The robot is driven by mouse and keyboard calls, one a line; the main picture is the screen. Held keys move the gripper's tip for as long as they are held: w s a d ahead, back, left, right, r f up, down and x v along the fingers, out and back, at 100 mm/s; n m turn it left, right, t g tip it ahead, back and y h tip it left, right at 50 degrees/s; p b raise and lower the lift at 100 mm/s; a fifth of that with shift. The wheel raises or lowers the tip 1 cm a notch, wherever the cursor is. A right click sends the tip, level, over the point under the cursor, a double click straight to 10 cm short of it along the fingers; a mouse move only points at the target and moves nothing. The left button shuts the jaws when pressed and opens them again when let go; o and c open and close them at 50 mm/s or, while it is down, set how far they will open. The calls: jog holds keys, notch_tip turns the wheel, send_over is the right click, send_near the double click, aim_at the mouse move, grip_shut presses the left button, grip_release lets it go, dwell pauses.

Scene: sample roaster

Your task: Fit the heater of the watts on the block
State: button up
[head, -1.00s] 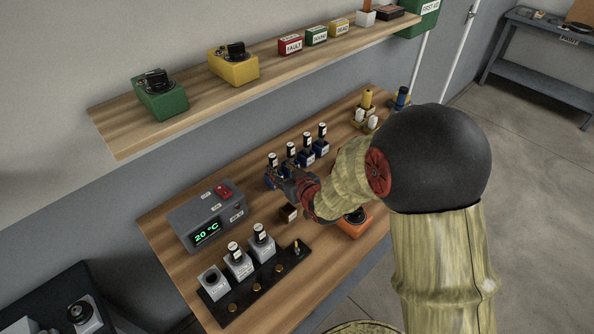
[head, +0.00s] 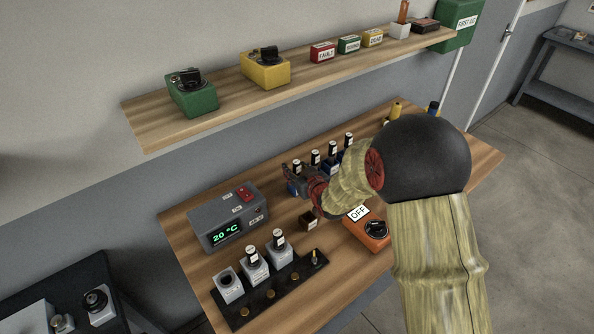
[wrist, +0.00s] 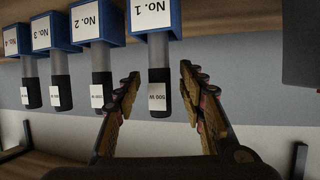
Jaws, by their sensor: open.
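My gripper (head: 292,178) is open over the row of blue holders at the table's back. In the wrist view its fingers (wrist: 160,88) stand on either side of the black cap of the 500 W heater (wrist: 160,102), with gaps showing. That heater stands in the blue holder No. 1 (wrist: 150,15). Heaters in No. 2, No. 3 and No. 4 (wrist: 17,40) stand beside it; their watt labels are too small to read surely. Grey blocks stand on a black rail (head: 270,298): the left one (head: 228,288) is empty, two hold capped heaters. No watts are readable on the blocks.
A grey control box (head: 225,222) reading 20 °C stands left of my arm. A small brown block (head: 308,221) and an orange switch box (head: 366,232) marked OFF are near my forearm. A shelf (head: 160,128) with several coloured boxes runs above the table.

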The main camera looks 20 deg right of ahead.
jog(key=shift+c, duration=1.2)
jog(key=c, duration=0.7)
grip_shut()
jog(key=o, duration=0.6)
grip_release()
jog(key=shift+o, duration=1.3)
jog(key=shift+o, duration=1.4)
jog(key=v, duration=1.2)
